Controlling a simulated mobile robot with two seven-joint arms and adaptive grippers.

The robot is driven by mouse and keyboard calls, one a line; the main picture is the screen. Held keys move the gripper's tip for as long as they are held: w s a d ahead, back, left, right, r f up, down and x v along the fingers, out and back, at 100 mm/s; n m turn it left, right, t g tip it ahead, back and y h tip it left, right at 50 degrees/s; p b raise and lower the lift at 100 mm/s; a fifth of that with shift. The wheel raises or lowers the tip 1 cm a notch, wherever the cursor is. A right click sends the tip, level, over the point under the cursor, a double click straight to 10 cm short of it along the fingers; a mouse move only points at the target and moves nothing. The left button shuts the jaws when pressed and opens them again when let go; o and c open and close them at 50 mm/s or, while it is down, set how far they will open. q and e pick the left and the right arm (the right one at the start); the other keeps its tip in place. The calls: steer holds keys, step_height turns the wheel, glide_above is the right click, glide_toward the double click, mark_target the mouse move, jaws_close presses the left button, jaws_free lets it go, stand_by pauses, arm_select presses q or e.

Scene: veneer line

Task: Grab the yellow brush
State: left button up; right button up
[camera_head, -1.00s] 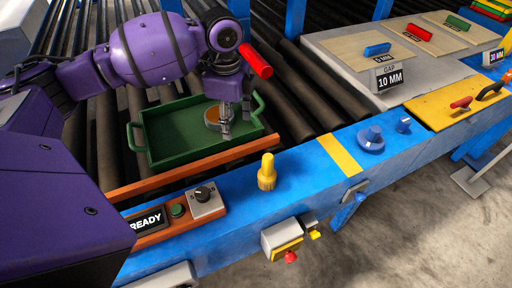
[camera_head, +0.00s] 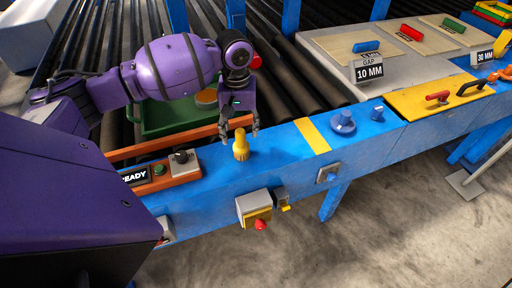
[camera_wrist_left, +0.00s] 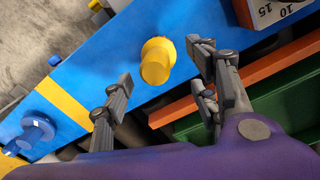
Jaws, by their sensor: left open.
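The yellow brush (camera_head: 241,146) stands upright on the blue rail (camera_head: 285,150), left of the yellow stripe. My left gripper (camera_head: 239,134) is open and empty, just above and behind the brush in the head view. In the left wrist view the brush (camera_wrist_left: 157,60) shows beyond and between the open fingers (camera_wrist_left: 160,95), apart from them as far as I can tell. My right gripper is in neither view.
An orange bar and a control box with a black knob (camera_head: 182,157) are left of the brush. A green tray (camera_head: 170,122) sits on rollers behind. Blue knobs (camera_head: 343,122) stand to the right. A yellow box with a red button (camera_head: 257,212) hangs on the rail's front.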

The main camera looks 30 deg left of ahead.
mark_target(243, 147)
arm_select(q)
steer(key=shift+s+d+f+n, duration=0.1)
steer(key=shift+d+n, duration=0.25)
steer(key=shift+n, duration=0.35)
steer(key=f, duration=0.2)
steer(key=shift+a+f, duration=0.2)
steer(key=shift+f, duration=0.15)
step_height(243, 147, down, 5)
steer(key=shift+f, duration=0.1)
steer(key=shift+c, duration=0.4)
steer(key=c, duration=1.1)
